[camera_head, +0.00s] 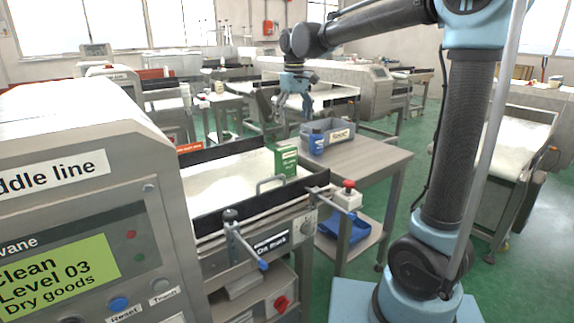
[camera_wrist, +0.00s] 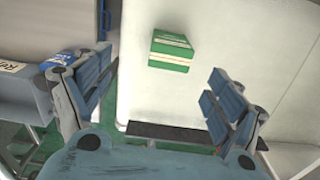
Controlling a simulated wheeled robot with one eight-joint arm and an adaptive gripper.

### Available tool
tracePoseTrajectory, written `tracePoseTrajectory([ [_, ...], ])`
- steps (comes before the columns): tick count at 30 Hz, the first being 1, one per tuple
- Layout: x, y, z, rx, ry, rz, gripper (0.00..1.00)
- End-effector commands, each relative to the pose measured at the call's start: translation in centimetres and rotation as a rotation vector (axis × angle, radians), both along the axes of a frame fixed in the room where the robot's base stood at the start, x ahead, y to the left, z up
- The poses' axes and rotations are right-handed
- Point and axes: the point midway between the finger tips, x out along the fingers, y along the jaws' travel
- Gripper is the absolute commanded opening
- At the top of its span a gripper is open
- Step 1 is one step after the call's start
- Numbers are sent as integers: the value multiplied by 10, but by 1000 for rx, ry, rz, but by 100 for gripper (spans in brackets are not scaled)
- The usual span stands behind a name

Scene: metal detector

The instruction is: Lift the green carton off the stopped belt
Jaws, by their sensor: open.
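The green carton (camera_head: 286,161) stands upright on the white belt (camera_head: 222,186), near its right end. In the wrist view the carton (camera_wrist: 171,50) lies beyond the fingertips, between the two fingers' lines, on the pale belt (camera_wrist: 245,45). My gripper (camera_head: 294,104) hangs above and apart from the carton in the head view. Its blue fingers are spread wide with nothing between them, and the wrist view shows the open gripper (camera_wrist: 160,86) too. Whether the belt is stopped cannot be told from these frames.
A grey side table (camera_head: 375,158) stands beside the belt's end, bearing a grey crate (camera_head: 346,126) and a blue container (camera_head: 316,143). A red button (camera_head: 348,185) and a metal handle rise near the belt. The detector housing (camera_head: 85,140) fills the left.

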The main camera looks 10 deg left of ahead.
Motion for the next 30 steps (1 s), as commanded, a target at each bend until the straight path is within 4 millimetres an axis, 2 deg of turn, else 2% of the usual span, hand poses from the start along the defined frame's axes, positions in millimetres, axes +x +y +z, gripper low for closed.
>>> tracePoseTrajectory([
  [1,1,11,0,-2,2,15,86],
  [3,1,20,1,-4,5,27,86],
  [8,2,28,-6,-5,6,37,86],
  [24,1,27,-95,-5,6,36,86],
  [30,1,27,-117,-5,6,36,86],
])
